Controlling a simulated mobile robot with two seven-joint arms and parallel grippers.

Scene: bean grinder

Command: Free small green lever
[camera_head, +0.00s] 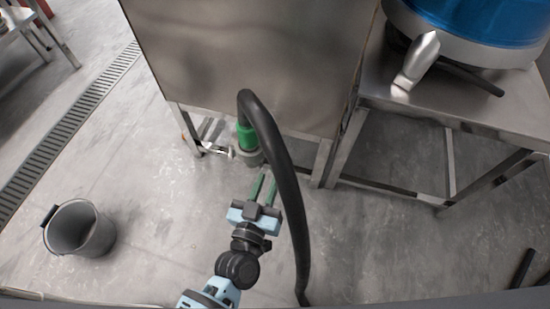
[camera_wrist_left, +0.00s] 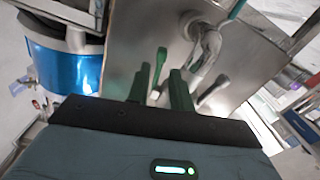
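My left gripper (camera_head: 264,178) is open, its two green fingers apart and pointing toward the machine. In the head view it is in front of a green coupling (camera_head: 246,138) at the end of a thick black hose (camera_head: 279,165). In the left wrist view, a slim green lever (camera_wrist_left: 159,62) with a rounded end appears between the parted fingers of the left gripper (camera_wrist_left: 160,70). The lever seems to lie beyond the fingertips; I cannot tell whether they touch it. I cannot pick the lever out clearly in the head view. My right gripper is not in view.
The hose arches down just right of my left gripper. A steel cabinet (camera_head: 250,55) stands behind. A grey bucket (camera_head: 80,230) stands at left. Floor around it is clear.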

